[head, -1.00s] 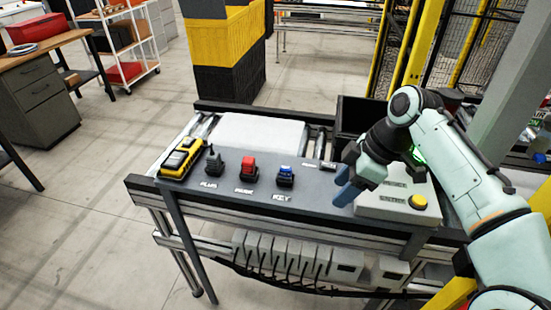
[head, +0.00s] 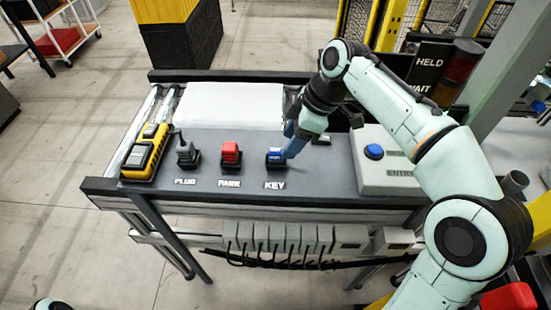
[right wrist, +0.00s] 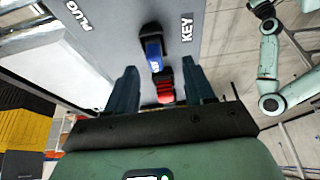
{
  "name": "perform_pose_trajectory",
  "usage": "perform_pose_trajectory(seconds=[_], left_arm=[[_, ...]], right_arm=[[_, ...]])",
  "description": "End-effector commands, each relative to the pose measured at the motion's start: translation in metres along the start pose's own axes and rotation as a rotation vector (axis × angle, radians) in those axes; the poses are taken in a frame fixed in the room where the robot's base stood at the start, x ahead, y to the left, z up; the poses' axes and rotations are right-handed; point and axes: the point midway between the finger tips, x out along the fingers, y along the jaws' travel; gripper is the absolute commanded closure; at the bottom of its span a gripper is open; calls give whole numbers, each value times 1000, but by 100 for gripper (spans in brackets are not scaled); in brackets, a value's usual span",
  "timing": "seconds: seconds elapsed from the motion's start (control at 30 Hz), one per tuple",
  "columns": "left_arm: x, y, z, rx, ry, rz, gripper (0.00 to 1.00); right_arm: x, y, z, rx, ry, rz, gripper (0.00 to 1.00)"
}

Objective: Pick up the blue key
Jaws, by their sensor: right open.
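The blue key (head: 275,155) stands in a dark holder above the KEY label on the grey panel (head: 325,180). My right gripper (head: 293,143) is open, with its blue fingers close beside the key on its right and far side. In the right wrist view the blue key (right wrist: 152,48) shows ahead between the two spread fingers (right wrist: 160,88), with a red block (right wrist: 165,88) nearer the palm. Contact cannot be told. Of my left arm, a part shows in the right wrist view, with a dark end (right wrist: 262,9) at the top edge; its jaws are unclear.
Left of the key stand a red part (head: 230,153) over PARK, a grey plug (head: 187,154) and a yellow device (head: 147,152). A grey box (head: 388,178) with a blue button stands right. A white slab (head: 230,105) lies behind; a HELD/WAIT sign (head: 428,65) is at back right.

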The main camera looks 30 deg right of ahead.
Motion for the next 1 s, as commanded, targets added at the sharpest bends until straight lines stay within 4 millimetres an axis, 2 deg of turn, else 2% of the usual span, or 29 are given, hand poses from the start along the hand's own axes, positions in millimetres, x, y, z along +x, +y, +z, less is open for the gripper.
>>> perform_pose_trajectory(seconds=[0.17, 0.5, 0.77, 0.8, 0.93, 0.97, 1.0], left_arm=[[2, 0, 0, 0, 0, 0, 100], [5, -2, 0, 0, -1, 0, 100], [5, -2, 1, 0, -1, 0, 100], [5, -2, 1, 0, -1, 0, 100], [5, -2, 1, 0, -1, 0, 100], [5, -2, 1, 0, -1, 0, 100], [5, -2, 1, 0, -1, 0, 100]], right_arm=[[11, 1, -1, -1, 0, 0, 47], [56, 8, -7, -1, -1, -1, 47], [59, 8, -8, -1, 1, 3, 47], [59, 8, -8, 0, 1, 3, 50], [59, 8, -8, 0, 1, 3, 92], [59, 8, -8, 0, 1, 3, 100], [59, 8, -8, 0, 1, 3, 100]])
